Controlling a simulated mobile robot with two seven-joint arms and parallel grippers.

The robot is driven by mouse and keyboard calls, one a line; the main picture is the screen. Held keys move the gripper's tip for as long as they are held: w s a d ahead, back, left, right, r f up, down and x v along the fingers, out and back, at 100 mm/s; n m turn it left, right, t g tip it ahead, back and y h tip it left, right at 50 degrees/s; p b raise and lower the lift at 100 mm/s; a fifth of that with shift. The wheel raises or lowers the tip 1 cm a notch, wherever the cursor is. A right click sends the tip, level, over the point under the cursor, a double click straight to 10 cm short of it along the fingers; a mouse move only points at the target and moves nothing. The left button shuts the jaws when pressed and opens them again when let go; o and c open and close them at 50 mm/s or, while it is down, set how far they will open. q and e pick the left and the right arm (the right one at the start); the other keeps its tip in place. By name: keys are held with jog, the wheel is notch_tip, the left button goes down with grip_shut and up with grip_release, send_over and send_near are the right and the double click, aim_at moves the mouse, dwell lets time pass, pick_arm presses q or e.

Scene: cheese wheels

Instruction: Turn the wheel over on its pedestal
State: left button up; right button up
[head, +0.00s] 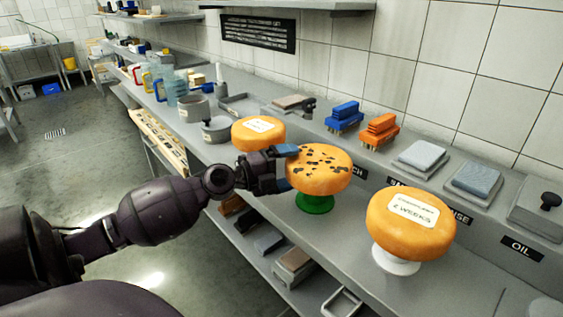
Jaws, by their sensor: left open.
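An orange cheese wheel with dark spots on its top (322,163) rests on a green pedestal (315,204) on the grey counter. My left gripper (287,167) is open at the left side of this wheel. One blue-tipped finger is near the wheel's upper left edge; whether it touches the wheel I cannot tell. A second orange wheel with a white label (386,231) sits on a white pedestal (396,261) at the right. A third labelled wheel (246,138) stands behind my gripper, and its base is hidden. My right gripper is not in view.
Blue brushes (344,117), orange brushes (379,130) and folded cloths (422,156) lie along the back ledge by the tiled wall. A pot (215,129) and jugs stand farther left. A lower shelf holds several blocks (294,263). The counter between the two nearer pedestals is clear.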

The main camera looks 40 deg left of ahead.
pick_arm(q)
jog(key=shift+s+a, duration=0.1)
jog(key=shift+s, duration=0.15)
jog(key=b+v, duration=0.1)
jog(key=v, duration=0.9)
jog(key=shift+b, duration=0.35)
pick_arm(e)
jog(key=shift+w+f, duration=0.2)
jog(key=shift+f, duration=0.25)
pick_arm(q)
jog(key=shift+s+r, duration=0.1)
jog(key=shift+r, duration=0.05)
